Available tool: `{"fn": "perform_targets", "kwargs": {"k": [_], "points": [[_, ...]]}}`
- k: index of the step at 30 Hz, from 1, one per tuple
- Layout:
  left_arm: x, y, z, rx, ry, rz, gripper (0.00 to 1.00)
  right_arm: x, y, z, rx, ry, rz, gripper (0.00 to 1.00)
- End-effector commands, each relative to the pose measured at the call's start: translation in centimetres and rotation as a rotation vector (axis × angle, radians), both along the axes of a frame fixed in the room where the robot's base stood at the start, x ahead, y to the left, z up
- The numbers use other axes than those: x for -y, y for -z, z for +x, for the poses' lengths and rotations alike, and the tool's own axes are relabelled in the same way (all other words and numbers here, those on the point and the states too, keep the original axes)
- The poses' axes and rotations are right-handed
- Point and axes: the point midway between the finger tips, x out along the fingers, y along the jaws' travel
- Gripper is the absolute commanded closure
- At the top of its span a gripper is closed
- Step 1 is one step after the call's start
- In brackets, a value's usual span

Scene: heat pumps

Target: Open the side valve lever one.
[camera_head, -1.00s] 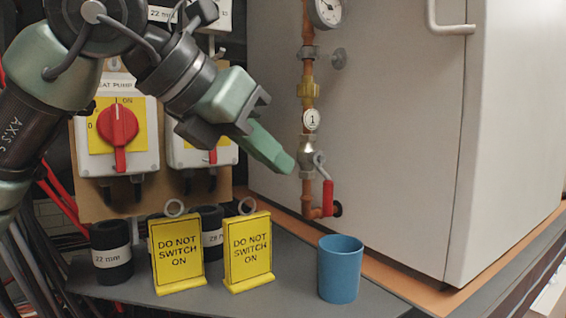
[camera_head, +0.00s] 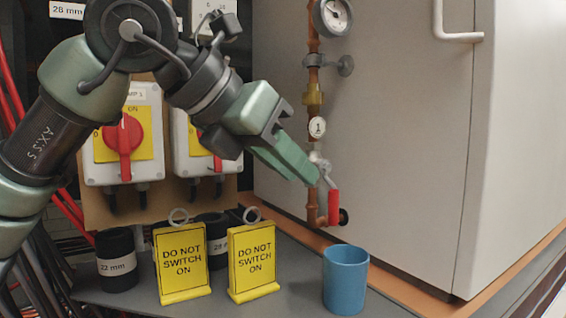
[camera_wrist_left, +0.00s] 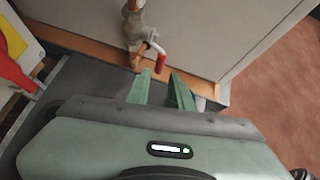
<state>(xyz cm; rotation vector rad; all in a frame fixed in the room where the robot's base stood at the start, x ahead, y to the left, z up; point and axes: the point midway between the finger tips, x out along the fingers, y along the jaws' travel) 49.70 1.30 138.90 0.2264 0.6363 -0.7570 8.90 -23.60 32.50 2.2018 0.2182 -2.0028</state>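The side valve with its red lever (camera_head: 333,205) sits on a copper pipe below a round tag marked 1 (camera_head: 317,127). The lever's red grip points down, alongside the pipe. My left gripper (camera_head: 314,178) is beside the valve body in the head view, its green fingers partly covering it. In the left wrist view the two fingers (camera_wrist_left: 162,75) are apart with nothing held between them. The red lever (camera_wrist_left: 155,64) shows just beyond the fingertips there; I cannot tell whether they touch. My right gripper is not in view.
A pressure gauge (camera_head: 332,16) tops the pipe. A blue cup (camera_head: 345,281) and two yellow DO NOT SWITCH ON signs (camera_head: 181,262) (camera_head: 252,259) stand on the dark shelf below. A large grey cabinet (camera_head: 400,130) is behind the pipe. Red rotary switches (camera_head: 124,135) are at left.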

Motion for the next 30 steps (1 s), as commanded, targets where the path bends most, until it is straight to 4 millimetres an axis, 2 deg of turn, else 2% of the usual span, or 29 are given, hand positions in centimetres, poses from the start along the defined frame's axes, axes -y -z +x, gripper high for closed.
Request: {"fn": "perform_targets", "kwargs": {"k": [6,16,30], "points": [[1.1,0.0,0.7,-0.001,0.001,0.001,0.78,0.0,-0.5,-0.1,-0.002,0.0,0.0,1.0],[1.3,0.1,0.6,0.0,0.001,0.0,0.78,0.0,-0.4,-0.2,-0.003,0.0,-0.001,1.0],[4.8,0.1,-4.6,0.004,0.003,0.001,0.78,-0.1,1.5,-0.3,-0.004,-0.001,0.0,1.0]]}}
